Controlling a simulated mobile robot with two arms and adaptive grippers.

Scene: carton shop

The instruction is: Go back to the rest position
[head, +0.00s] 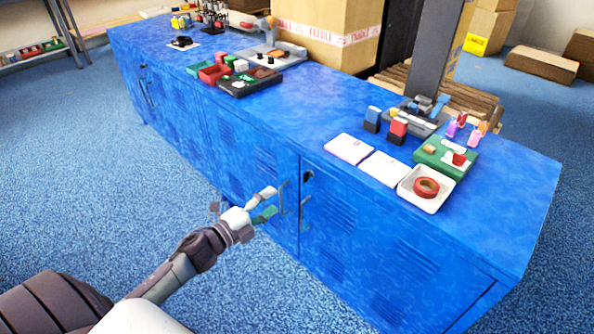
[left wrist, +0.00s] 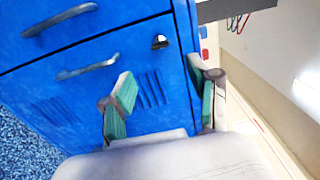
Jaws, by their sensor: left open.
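My left gripper (head: 266,203) is open and empty in front of the blue cabinet (head: 229,145), close to a door handle (head: 282,198) in the head view. I cannot tell whether it touches the handle. In the left wrist view its two green-padded fingers (left wrist: 165,100) are spread apart, with a blue door face between and behind them. Two metal handles show there, an upper one (left wrist: 60,19) and a lower one (left wrist: 87,69). The cabinet doors look shut. My right gripper does not show in either view.
The cabinet top holds a white tray with a red tape roll (head: 426,187), white cards (head: 349,148), a green box (head: 447,157) and a dark tray (head: 249,80). A large carton (head: 328,28) stands behind. The blue carpet (head: 80,150) at left is clear.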

